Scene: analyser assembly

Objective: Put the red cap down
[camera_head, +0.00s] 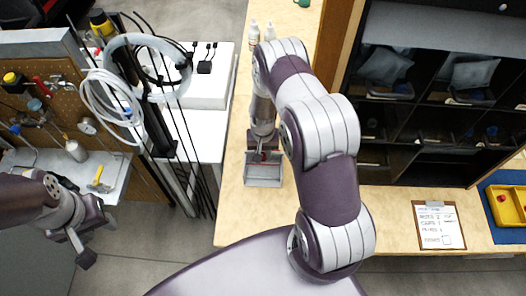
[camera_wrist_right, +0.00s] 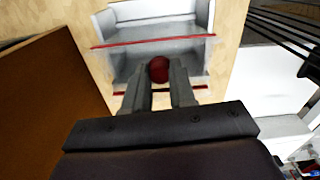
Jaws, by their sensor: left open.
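The red cap (camera_wrist_right: 158,69) is between the fingertips of my right gripper (camera_wrist_right: 159,76), which look closed on it. Below and ahead of it is a grey open-fronted bin (camera_wrist_right: 165,32) with red edge strips. In the head view this bin (camera_head: 264,181) is on the wooden table, and my right gripper (camera_head: 262,152) is at its back edge. Whether the cap touches the bin I cannot tell. My left gripper (camera_head: 78,242) is open and empty, at the lower left, away from the table.
A clipboard (camera_head: 438,225) and a blue mat with a yellow tray (camera_head: 510,205) lie to the right. Dark shelving (camera_head: 430,130) stands behind them. White bottles (camera_head: 254,35) stand at the table's far end. Cables and rods (camera_head: 150,90) and a pegboard (camera_head: 50,110) are at left.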

